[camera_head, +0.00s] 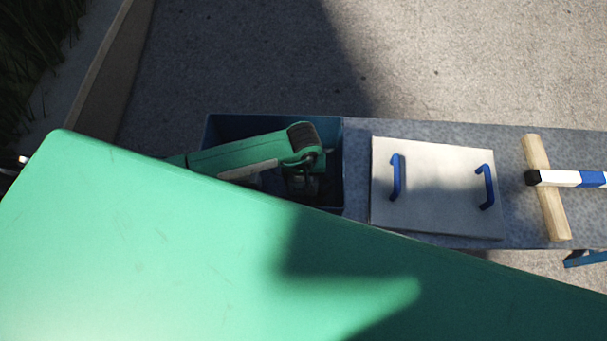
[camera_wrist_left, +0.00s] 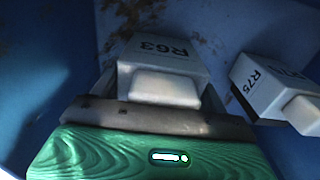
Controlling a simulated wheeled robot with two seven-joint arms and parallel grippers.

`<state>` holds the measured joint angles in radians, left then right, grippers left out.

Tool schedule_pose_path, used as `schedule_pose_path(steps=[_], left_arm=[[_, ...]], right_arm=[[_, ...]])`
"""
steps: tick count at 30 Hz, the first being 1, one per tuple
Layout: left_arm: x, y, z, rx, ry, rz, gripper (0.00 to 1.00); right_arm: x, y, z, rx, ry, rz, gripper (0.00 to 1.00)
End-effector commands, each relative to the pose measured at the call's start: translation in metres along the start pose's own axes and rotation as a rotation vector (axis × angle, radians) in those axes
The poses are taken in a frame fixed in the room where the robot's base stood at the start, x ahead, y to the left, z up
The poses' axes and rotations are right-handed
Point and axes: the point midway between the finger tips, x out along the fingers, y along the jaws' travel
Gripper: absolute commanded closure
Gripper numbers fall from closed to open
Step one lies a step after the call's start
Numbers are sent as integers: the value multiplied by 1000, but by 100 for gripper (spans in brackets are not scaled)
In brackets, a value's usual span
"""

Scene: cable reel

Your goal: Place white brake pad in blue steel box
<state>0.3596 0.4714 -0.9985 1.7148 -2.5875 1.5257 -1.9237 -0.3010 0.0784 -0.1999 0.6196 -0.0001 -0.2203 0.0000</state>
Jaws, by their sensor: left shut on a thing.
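The blue steel box (camera_head: 270,122) stands at the left end of the grey bench in the head view. Its rust-marked blue interior fills the left wrist view (camera_wrist_left: 235,30). My left gripper (camera_head: 303,188) is down inside the box and shut on a white brake pad marked R63 (camera_wrist_left: 165,60). A second white pad marked R75 (camera_wrist_left: 268,88) lies to the right of it in the wrist view. In the head view the pads and fingertips are too dark to make out. I cannot tell whether the held pad touches the box floor. My right gripper is not in view.
A white board (camera_head: 432,212) with two blue handles lies on the grey bench (camera_head: 440,130), right of the box. Farther right is a wooden bar (camera_head: 546,190) with a blue-and-white striped pole on it. The lower head view is blocked. The box walls surround my gripper.

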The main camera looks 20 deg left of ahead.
Motion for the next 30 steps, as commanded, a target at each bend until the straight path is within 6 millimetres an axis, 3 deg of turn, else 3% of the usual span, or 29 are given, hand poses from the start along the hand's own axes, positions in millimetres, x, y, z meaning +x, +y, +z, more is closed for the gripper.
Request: schedule_pose_path(steps=[1, 2, 5, 18, 30], left_arm=[[2, 0, -1, 0, 2, 2, 74], [2, 0, 0, 0, 0, 0, 20], [1, 0, 0, 0, 0, 0, 2], [-8, 1, -1, 1, 3, 2, 2], [-89, 0, -1, 2, 4, 2, 2]], right_arm=[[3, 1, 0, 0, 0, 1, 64], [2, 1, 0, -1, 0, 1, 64], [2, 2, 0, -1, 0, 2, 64], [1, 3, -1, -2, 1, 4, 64], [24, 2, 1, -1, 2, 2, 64]])
